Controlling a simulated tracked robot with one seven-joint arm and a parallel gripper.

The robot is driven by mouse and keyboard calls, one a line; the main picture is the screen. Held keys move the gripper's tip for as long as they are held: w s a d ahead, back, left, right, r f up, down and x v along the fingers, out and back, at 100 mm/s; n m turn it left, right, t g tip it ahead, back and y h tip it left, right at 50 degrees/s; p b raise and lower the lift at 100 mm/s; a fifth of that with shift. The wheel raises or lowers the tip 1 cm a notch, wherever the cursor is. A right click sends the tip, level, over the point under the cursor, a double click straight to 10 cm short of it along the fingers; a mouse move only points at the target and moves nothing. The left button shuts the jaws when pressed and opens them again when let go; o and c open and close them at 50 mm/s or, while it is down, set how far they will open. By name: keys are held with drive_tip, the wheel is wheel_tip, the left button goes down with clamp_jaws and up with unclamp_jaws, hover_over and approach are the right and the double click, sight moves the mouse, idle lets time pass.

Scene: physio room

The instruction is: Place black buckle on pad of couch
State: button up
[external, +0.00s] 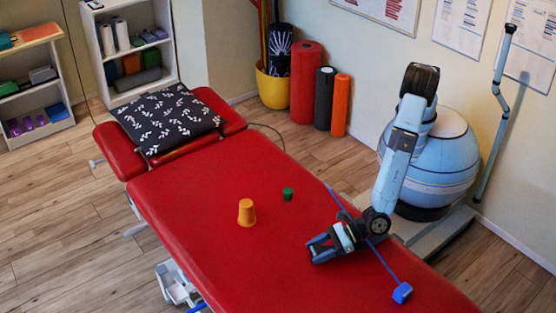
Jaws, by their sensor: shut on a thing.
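A thin blue strap (385,264) runs across the pad, passing behind or under my wrist, with a blue block-like end (402,292) on the pad near the right edge.
A black patterned pillow (166,118) lies at the head end. The pad's near left part is clear. Rolled mats (307,80) stand by the wall.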

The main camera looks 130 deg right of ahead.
drive_tip(key=shift+f, duration=0.15)
drive_tip(key=o, duration=1.2)
drive_tip(key=v, duration=1.2)
